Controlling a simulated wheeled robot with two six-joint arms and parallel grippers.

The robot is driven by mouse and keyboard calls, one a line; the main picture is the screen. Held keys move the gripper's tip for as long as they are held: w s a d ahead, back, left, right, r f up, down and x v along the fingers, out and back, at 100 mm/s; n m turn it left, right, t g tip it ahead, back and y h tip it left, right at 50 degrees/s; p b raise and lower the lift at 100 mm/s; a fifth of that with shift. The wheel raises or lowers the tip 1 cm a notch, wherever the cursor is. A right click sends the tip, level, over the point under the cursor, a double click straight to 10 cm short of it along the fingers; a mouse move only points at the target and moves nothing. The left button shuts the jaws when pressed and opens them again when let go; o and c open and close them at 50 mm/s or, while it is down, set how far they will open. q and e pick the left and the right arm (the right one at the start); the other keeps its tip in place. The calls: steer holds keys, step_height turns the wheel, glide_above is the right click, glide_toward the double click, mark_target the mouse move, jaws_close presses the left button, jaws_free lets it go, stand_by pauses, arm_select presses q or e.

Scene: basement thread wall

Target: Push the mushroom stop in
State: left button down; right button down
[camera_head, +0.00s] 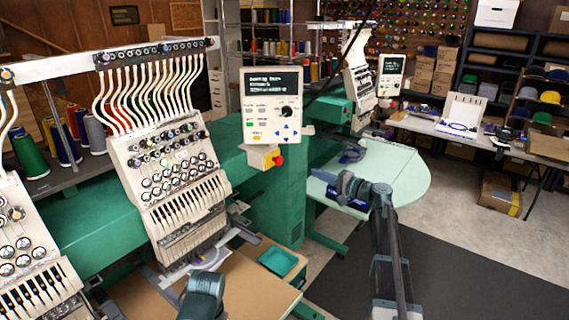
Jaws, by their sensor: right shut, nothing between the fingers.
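The mushroom stop (277,161) is a small red button on the right side of a yellow-and-white box, below the control panel (272,104) of the near embroidery machine. My right gripper (330,181) is shut and empty. In the picture it is to the right of and a little below the red button, apart from it, in front of the pale green table. My left arm shows only as a dark teal link (205,294) at the bottom; its gripper is not visible.
The near machine's green beam and needle head (175,165) fill the left. A pale green rounded table (400,170) lies behind my right arm. A teal tray (278,261) sits on the wooden table below the stop. A dark mat (460,265) covers the floor at right.

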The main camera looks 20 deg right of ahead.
mark_target(280, 161)
steer(key=x, duration=1.3)
steer(key=shift+w+a+f+b, duration=0.1)
steer(key=shift+w+a+b, duration=0.1)
steer(key=shift+b, duration=0.1)
steer(key=shift+w+a, duration=0.15)
steer(key=shift+a, duration=0.05)
